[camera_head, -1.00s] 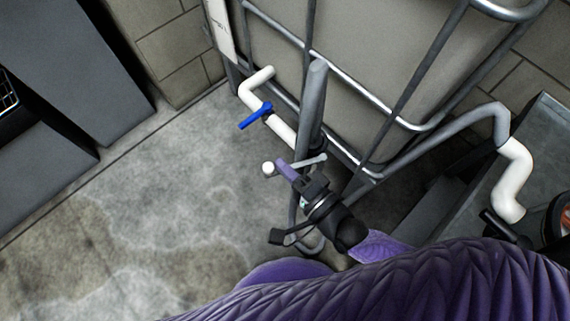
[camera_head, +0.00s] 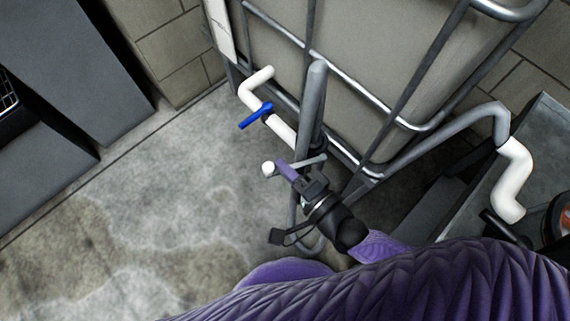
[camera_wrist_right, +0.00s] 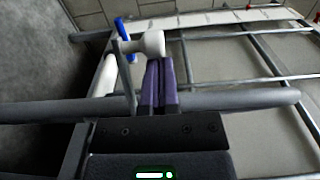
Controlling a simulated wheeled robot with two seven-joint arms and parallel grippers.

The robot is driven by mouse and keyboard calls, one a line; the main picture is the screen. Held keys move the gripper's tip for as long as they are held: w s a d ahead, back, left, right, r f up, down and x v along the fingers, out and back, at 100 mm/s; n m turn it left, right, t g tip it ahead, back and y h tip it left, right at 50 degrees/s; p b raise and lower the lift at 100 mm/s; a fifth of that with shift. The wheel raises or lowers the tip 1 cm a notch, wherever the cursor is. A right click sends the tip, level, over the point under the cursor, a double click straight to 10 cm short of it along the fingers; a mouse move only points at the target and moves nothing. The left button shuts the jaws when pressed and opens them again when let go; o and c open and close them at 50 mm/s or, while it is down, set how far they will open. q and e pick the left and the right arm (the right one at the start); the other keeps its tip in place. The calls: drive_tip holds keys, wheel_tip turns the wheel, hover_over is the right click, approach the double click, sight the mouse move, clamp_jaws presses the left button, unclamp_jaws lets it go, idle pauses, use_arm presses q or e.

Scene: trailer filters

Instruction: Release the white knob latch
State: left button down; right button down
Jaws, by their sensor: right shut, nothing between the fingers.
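The white knob latch (camera_head: 268,168) is a small white knob on the end of a thin grey bar, beside a thick grey upright post (camera_head: 311,100). In the right wrist view the knob (camera_wrist_right: 153,43) is right at the fingertips. My right gripper (camera_head: 281,166) has purple fingers, shut together with nothing between them. Its tips (camera_wrist_right: 157,62) are at the knob and look close to or touching it; I cannot tell which. The knob is not between the fingers. My left gripper is not in view.
A white pipe with a blue valve handle (camera_head: 256,115) runs behind the post. A tank in a metal cage (camera_head: 370,65) stands behind. A white pipe bend (camera_head: 513,180) is at the right. The concrete floor (camera_head: 150,190) at the left is clear.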

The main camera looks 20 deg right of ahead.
drive_tip(key=shift+s, duration=0.1)
drive_tip(key=p+v, duration=0.2)
drive_tip(key=v, duration=0.7)
drive_tip(key=shift+s+d+p, duration=0.25)
drive_tip(key=shift+s+p, duration=0.05)
drive_tip(key=shift+s, duration=0.05)
